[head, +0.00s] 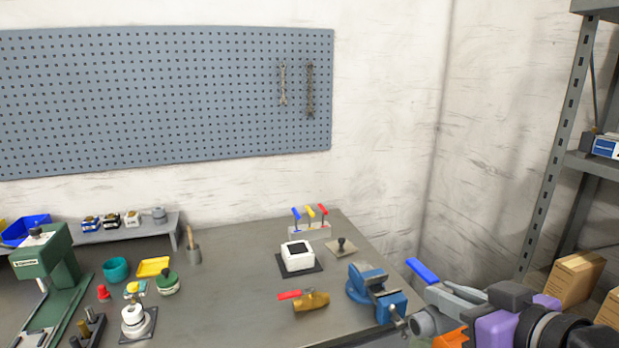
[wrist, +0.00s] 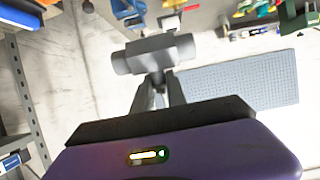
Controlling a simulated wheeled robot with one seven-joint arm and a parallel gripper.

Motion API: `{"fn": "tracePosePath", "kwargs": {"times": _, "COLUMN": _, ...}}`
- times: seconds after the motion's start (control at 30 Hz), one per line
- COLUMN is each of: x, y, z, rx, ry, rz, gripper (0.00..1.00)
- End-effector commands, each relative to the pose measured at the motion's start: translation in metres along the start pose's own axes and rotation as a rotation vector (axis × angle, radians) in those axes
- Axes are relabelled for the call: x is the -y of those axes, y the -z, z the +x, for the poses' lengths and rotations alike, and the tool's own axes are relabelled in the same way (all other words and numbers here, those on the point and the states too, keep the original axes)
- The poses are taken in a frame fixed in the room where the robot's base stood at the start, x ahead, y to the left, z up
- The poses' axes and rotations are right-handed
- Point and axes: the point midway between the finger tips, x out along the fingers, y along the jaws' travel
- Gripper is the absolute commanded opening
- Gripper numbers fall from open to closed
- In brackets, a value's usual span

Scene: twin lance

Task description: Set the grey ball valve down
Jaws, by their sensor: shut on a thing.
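The grey ball valve (head: 424,322) is at the lower right of the head view. A blue lever (head: 422,271) rises beside it and seems to belong to it. My gripper (head: 456,298) is shut on the valve. In the wrist view the grey valve body (wrist: 155,54) lies across the fingertips of my gripper (wrist: 159,80), clear of any surface there. In the head view it appears at the right edge of the workbench (head: 235,290), by the blue vise (head: 376,290); its height above the bench cannot be told.
A brass valve with a red lever (head: 312,300) lies left of the vise. Behind are a white box on a dark mat (head: 297,257), a black-knobbed plate (head: 341,247) and a T-handle rack (head: 310,230). A green press (head: 48,265) stands left. Shelving (head: 560,150) stands right. Bench mid-front is bare.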

Motion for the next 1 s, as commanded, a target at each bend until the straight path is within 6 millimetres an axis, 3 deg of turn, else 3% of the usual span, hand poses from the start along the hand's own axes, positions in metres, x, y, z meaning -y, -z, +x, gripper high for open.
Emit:
{"fn": "tracePosePath", "kwargs": {"times": 0.27, "x": -0.015, "y": 0.026, "z": 0.007, "rx": -0.003, "ry": -0.04, "rz": 0.015, "gripper": 0.0}}
{"fn": "tracePosePath", "kwargs": {"times": 0.37, "x": -0.026, "y": 0.026, "z": 0.021, "rx": 0.001, "ry": -0.076, "rz": 0.033, "gripper": 0.0}}
{"fn": "tracePosePath", "kwargs": {"times": 0.77, "x": -0.05, "y": -0.03, "z": 0.063, "rx": 0.004, "ry": -0.176, "rz": 0.075, "gripper": 0.0}}
{"fn": "tracePosePath", "kwargs": {"times": 0.9, "x": -0.053, "y": -0.062, "z": 0.076, "rx": 0.005, "ry": -0.207, "rz": 0.088, "gripper": 0.0}}
{"fn": "tracePosePath", "kwargs": {"times": 1.0, "x": -0.052, "y": -0.099, "z": 0.085, "rx": 0.01, "ry": -0.231, "rz": 0.1, "gripper": 0.0}}
